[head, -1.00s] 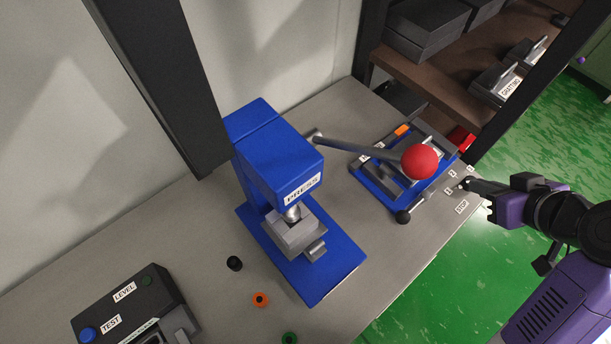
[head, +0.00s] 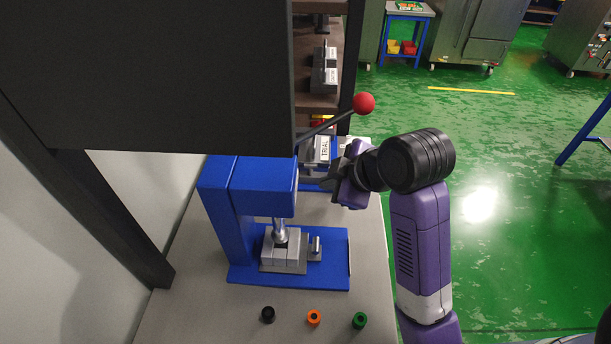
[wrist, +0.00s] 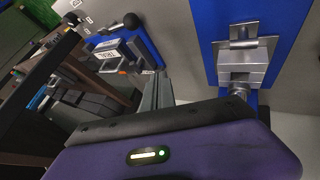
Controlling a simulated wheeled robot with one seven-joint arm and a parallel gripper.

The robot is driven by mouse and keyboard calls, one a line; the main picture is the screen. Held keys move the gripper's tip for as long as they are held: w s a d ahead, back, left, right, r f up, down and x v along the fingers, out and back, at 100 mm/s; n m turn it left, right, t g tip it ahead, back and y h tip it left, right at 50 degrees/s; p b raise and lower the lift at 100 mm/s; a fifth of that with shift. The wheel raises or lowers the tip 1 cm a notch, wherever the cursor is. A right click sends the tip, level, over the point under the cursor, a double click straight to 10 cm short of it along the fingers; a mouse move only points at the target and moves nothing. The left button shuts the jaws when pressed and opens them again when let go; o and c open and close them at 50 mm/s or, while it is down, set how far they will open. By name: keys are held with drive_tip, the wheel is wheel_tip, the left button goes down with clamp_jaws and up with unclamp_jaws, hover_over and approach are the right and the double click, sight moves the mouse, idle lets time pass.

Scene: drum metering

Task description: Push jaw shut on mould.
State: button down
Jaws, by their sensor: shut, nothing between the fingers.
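A grey metal block (head: 283,252), which looks like the mould, sits on the blue base under the blue press (head: 262,185). A small upright metal piece (head: 316,247), perhaps the jaw, stands at its right side. In the wrist view the block (wrist: 243,68) shows with a bracket-like piece (wrist: 243,36) beside it. I cannot tell whether they touch. My gripper (head: 329,185) is shut and empty, behind and right of the block near the TRIAL-labelled item. Its fingers (wrist: 158,88) also show in the wrist view, apart from the block.
A lever with a red ball (head: 364,103) rises behind the press. A blue fixture (wrist: 138,48) with a black knob lies beyond the press. A dark panel hides the upper left.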

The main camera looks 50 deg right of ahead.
sight(310, 173)
drive_tip(key=x, duration=0.8)
drive_tip(key=shift+d+f, duration=0.1)
drive_tip(key=shift+f, duration=0.05)
drive_tip(key=shift+w+d+r, duration=0.25)
drive_tip(key=shift+w+d, duration=0.55)
drive_tip(key=shift+d, duration=0.2)
drive_tip(key=shift+w+d+r+p, duration=0.1)
drive_tip(key=shift+w+d+p, duration=0.2)
drive_tip(key=shift+w+d, duration=0.3)
drive_tip(key=shift+w+d, duration=0.6)
drive_tip(key=shift+d, duration=0.25)
drive_tip(key=shift+w+d, duration=0.6)
drive_tip(key=shift+d, duration=0.2)
